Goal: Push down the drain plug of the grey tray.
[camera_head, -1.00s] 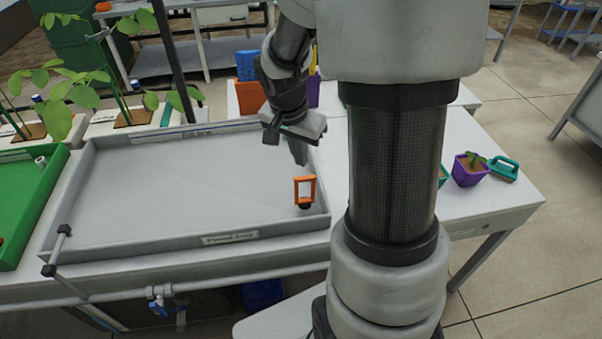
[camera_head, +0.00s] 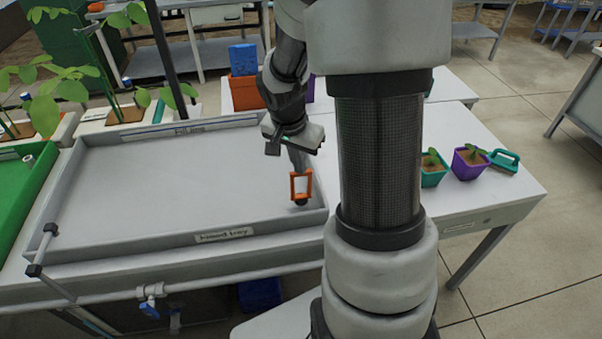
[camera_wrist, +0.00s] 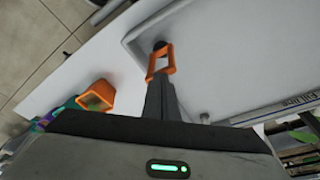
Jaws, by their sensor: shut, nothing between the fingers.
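The grey tray (camera_head: 150,180) lies on the bench and looks empty apart from its drain plug. The drain plug (camera_head: 301,187) stands near the tray's front right corner, with an orange loop handle on a dark base. My gripper (camera_head: 298,167) is shut and empty, pointing down, with its fingertips right at the top of the orange handle. In the wrist view the shut fingers (camera_wrist: 161,90) reach to the near bar of the orange handle, and the dark base (camera_wrist: 160,45) shows beyond it. I cannot tell whether the fingers touch the handle.
A green tray (camera_head: 20,205) stands at the left. Potted seedlings in a teal pot (camera_head: 433,176) and a purple pot (camera_head: 470,164) stand on the bench at the right. An orange pot (camera_head: 246,92) is behind the tray. A blue-handled valve (camera_head: 150,308) sits on the front pipe.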

